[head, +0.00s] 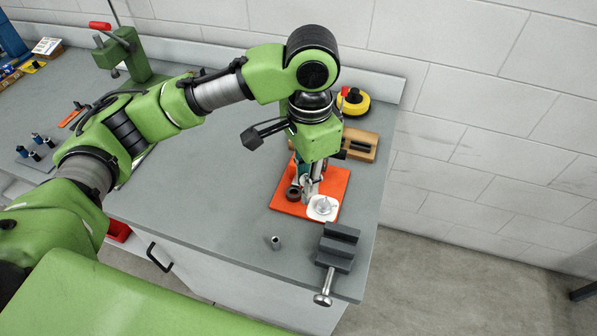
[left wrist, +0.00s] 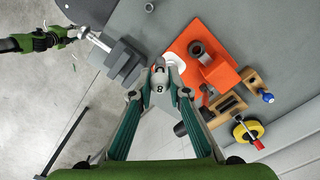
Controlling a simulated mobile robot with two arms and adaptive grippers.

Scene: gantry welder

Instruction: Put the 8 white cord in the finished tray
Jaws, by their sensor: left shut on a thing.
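My left gripper (head: 312,188) points down over the orange board (head: 333,187) at the right end of the bench. In the left wrist view its fingers (left wrist: 160,78) are shut on a small pale piece marked 8 (left wrist: 159,88), mostly hidden between them. A white round piece (head: 322,208) lies at the board's near corner, just by the fingertips; it also shows in the left wrist view (left wrist: 176,62). I cannot tell whether the held piece touches it. What seems to be my right gripper (left wrist: 66,36) shows small at the upper left there; its jaws are unclear.
A dark ring (head: 293,193) stands on the orange board. A grey vise (head: 338,248) sits at the bench's front right, with a small metal cylinder (head: 275,242) to its left. A wooden block (head: 360,145) and yellow reel (head: 354,102) stand behind. The middle bench is clear.

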